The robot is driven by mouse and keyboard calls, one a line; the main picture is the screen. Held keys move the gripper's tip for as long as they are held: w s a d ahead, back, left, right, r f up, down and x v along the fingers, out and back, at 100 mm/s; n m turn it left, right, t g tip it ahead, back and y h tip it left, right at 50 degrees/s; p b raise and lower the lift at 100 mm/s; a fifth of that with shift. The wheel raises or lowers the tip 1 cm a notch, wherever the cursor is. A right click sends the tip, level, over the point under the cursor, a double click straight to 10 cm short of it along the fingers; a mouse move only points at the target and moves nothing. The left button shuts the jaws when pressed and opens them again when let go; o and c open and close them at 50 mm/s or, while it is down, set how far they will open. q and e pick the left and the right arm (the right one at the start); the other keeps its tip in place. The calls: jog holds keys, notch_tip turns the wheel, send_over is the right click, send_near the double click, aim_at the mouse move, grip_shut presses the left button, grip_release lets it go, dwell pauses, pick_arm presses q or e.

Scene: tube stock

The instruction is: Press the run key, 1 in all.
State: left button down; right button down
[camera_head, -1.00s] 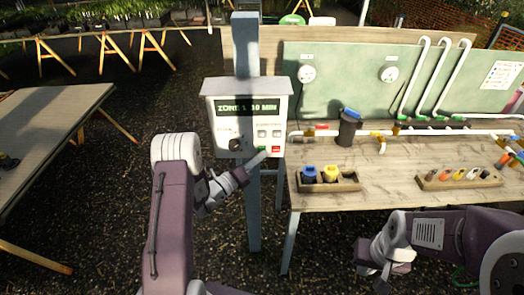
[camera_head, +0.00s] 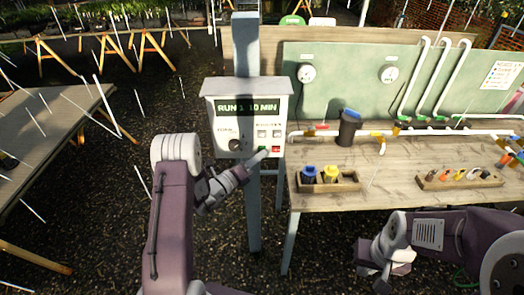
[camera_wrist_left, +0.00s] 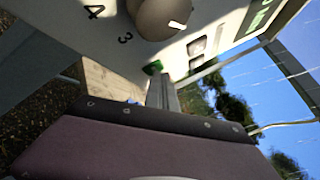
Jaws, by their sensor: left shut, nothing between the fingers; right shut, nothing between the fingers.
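My right gripper (camera_head: 372,274) is shut and empty, low in front of the bench.
A dial knob (camera_head: 236,145) sits left of the keys. The wooden bench (camera_head: 400,190) on the right carries pipes, a dark filter (camera_head: 349,128) and two holders with fittings. Another table (camera_head: 50,130) stands at left. White streaks like spray cross the view.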

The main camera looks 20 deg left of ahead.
pick_arm(q)
jog(key=shift+s+d, duration=0.2)
jog(key=shift+s, duration=0.55)
jog(key=s, duration=0.2)
jog(key=s+d, duration=0.1)
jog(key=s, duration=0.1)
jog(key=shift+s+d+p, duration=0.2)
jog(key=shift+s+p, duration=0.1)
jog(key=shift+s, duration=0.1)
dwell(0.4)
